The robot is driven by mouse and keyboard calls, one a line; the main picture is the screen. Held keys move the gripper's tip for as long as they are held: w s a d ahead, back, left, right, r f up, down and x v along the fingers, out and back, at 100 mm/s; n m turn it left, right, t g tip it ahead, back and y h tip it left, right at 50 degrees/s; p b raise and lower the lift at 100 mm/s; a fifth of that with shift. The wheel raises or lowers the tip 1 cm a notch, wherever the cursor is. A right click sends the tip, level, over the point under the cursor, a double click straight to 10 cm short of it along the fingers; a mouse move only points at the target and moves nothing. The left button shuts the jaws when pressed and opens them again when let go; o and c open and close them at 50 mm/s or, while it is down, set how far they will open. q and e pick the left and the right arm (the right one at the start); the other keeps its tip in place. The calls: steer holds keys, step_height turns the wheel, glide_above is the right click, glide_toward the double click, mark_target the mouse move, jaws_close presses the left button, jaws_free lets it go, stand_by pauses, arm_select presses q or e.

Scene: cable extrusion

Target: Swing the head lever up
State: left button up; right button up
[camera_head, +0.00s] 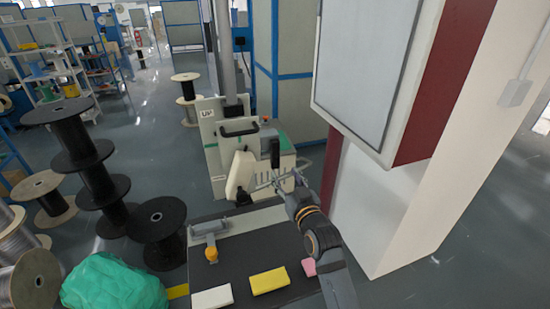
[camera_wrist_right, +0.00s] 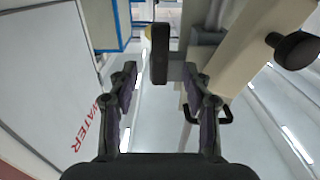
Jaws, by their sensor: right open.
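A black upright handle (camera_head: 275,152), which looks like the head lever's grip, stands by the white-and-green machine (camera_head: 210,140) in the head view. In the right wrist view the dark grip (camera_wrist_right: 160,53) shows just beyond the fingertips, centred between them. My right gripper (camera_head: 272,181) is open, with its fingers close to the handle in the head view; its open fingers also show in the right wrist view (camera_wrist_right: 159,80). Nothing is held in it. I cannot tell whether the fingers touch the grip. My left gripper is out of view.
A large cabinet (camera_head: 365,60) stands close on the right. Black spools (camera_head: 160,225) and a green bag (camera_head: 112,284) are at left.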

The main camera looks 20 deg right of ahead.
mark_target(276, 162)
steer(key=w+p, duration=0.1)
steer(key=w, duration=0.4)
steer(key=shift+a, duration=0.1)
steer(key=w, duration=0.4)
steer(key=shift+w+f+p, duration=0.15)
steer(key=shift+f+p, duration=0.15)
steer(key=shift+w, duration=0.3)
steer(key=shift+c, duration=0.9)
steer(key=c, duration=0.7)
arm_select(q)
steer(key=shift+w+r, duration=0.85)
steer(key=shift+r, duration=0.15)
arm_select(e)
jaws_close()
